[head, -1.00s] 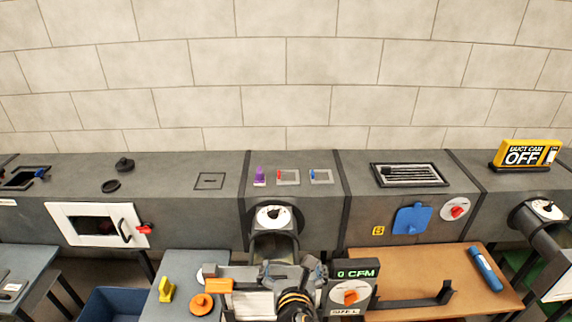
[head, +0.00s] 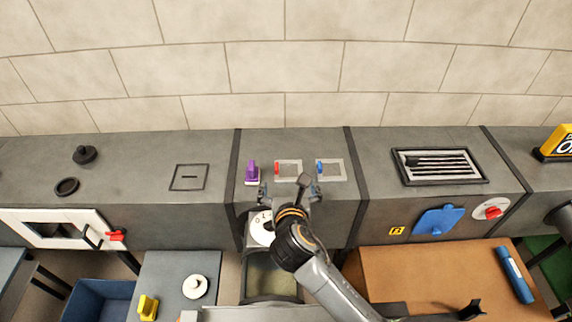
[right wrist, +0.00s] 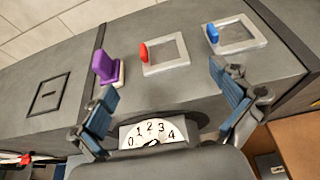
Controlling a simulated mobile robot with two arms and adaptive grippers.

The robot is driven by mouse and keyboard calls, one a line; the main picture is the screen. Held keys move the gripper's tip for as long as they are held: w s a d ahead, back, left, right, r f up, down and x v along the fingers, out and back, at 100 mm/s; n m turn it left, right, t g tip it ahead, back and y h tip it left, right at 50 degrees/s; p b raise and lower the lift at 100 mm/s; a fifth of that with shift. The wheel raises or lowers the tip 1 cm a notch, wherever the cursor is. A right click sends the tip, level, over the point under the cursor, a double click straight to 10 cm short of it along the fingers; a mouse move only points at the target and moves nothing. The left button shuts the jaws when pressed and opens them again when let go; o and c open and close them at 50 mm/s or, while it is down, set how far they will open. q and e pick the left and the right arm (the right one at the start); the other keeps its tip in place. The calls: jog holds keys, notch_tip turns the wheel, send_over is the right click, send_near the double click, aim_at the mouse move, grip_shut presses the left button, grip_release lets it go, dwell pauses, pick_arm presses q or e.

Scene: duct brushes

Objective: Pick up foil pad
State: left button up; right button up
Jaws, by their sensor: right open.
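No thing is plainly marked as the foil pad. A purple-handled block with a pale pad under it (head: 252,173) stands on the grey duct top; it also shows in the right wrist view (right wrist: 108,66). To its right are two pale square frames, one with a red tab (head: 289,170) and one with a blue tab (head: 330,170). My right gripper (head: 290,190) is open and empty at the duct's front edge. In the right wrist view its fingers (right wrist: 165,85) are spread below these things, touching none of them. My left gripper is not in view.
A white numbered dial (right wrist: 152,132) sits on the duct front, below my right gripper. A slotted square panel (head: 189,177) lies to the left and a black-framed grille (head: 437,165) to the right.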

aim_at(289, 171)
jog(key=x, duration=0.4)
jog(key=shift+w+f, duration=0.1)
jog(key=shift+w, duration=0.25)
jog(key=shift+w+f, duration=0.15)
jog(key=shift+w, duration=0.2)
jog(key=shift+p+x, duration=0.6)
jog(key=shift+x, duration=0.3)
jog(key=x, duration=0.3)
jog(key=shift+w+d, duration=0.1)
jog(key=shift+d, duration=0.05)
jog(key=shift+w, duration=0.3)
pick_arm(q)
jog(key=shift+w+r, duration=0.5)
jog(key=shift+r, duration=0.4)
pick_arm(e)
jog(key=shift+s, duration=0.1)
jog(key=shift+c, duration=0.2)
jog(key=shift+s+f, duration=0.1)
grip_shut()
